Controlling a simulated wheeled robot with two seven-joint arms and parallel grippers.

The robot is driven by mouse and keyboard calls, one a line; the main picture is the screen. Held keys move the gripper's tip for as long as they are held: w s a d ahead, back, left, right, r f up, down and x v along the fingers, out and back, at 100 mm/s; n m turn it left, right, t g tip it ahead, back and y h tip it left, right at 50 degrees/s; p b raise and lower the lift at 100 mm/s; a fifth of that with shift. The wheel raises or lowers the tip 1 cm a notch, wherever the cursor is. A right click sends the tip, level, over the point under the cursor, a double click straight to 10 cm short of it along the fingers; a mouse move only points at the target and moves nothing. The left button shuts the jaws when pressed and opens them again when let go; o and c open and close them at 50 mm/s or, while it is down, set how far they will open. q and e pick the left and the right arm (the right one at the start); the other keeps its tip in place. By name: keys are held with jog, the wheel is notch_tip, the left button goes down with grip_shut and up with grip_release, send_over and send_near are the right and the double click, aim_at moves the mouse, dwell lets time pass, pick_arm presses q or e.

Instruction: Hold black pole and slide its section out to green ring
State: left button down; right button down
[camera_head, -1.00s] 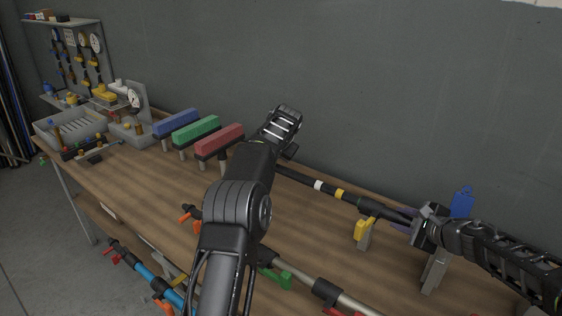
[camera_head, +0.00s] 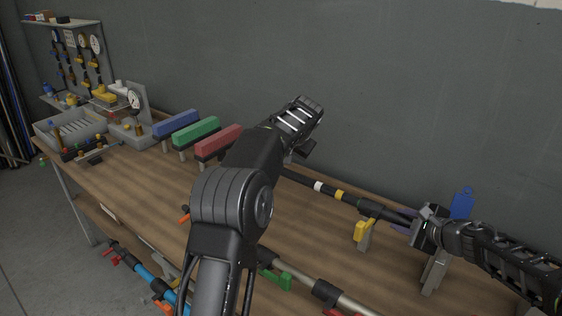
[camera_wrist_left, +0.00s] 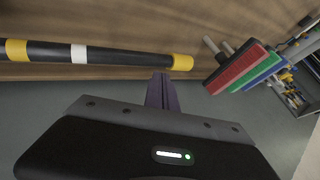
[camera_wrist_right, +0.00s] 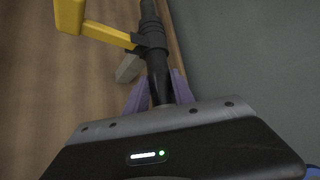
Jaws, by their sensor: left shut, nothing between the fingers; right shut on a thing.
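The black pole (camera_head: 365,205) lies across the right part of the bench, with a white and a yellow band. In the left wrist view the pole (camera_wrist_left: 120,57) ends in a yellow tip (camera_wrist_left: 182,62). My right gripper (camera_head: 414,226) is shut on the pole; the right wrist view shows the pole (camera_wrist_right: 157,65) between its purple fingers. My left gripper (camera_wrist_left: 162,92) is shut and empty, close beside the yellow tip; whether it touches is unclear. In the head view my left arm hides part of the pole, and the left fingers cannot be made out. I see no green ring.
Blue, green and red (camera_head: 218,141) padded stands are left of my left arm. Other poles (camera_head: 318,286) lie along the front. The bench middle-left is clear.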

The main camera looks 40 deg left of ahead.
pick_arm(q)
jog(key=v, duration=0.4)
